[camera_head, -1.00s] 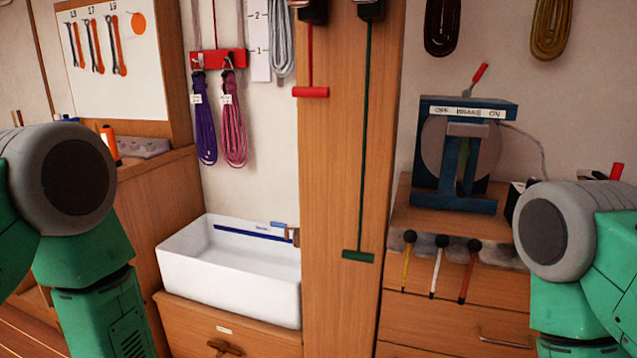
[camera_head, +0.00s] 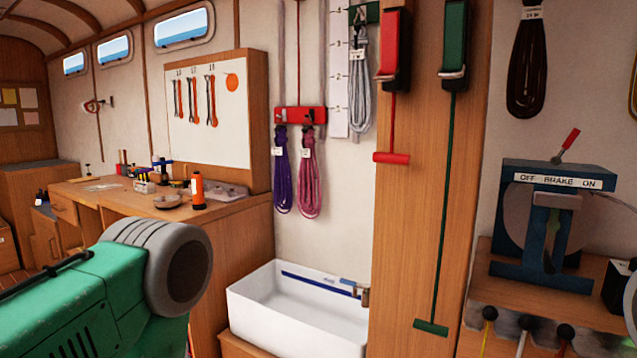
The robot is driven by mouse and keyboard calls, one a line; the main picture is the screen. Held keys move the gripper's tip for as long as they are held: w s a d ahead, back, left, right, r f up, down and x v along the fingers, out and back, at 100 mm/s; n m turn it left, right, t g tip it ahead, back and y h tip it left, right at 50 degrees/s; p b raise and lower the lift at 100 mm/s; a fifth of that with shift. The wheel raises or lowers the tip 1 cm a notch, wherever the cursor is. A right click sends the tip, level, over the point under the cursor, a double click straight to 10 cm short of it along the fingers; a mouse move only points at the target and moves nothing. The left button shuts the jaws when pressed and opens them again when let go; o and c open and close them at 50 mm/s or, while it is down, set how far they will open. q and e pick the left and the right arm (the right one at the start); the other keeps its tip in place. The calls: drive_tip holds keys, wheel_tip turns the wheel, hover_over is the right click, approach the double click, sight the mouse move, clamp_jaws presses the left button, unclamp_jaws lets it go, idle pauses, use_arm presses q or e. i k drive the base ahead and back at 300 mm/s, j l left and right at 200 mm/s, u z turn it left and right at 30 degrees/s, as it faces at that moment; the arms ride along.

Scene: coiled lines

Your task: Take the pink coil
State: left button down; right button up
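The pink coil (camera_head: 309,180) hangs in a long loop with a small white tag, from the right side of a red hook bar (camera_head: 300,115) on the wall. A purple coil (camera_head: 283,178) hangs just left of it on the same bar. Both are above a white basin. My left arm, green with a grey joint, comes in at the lower left, well apart from the coil. Its gripper is outside the view. My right arm and gripper are not in view.
The white basin (camera_head: 242,309) stands below the coils. A wooden post (camera_head: 407,230) with red and green pull handles stands to their right. A blue brake stand (camera_head: 545,225) is at the right. A workbench (camera_head: 238,212) with an orange bottle (camera_head: 197,191) is at the left.

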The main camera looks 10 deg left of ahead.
sight(305, 191)
drive_tip(key=i+j+z, duration=0.1)
drive_tip(key=z, duration=0.3)
drive_tip(key=i+j+z, duration=0.1)
drive_tip(key=j+z, duration=0.55)
drive_tip(key=z, duration=0.2)
drive_tip(key=j+z, duration=0.4)
drive_tip(key=i+l, duration=0.05)
drive_tip(key=l, duration=0.05)
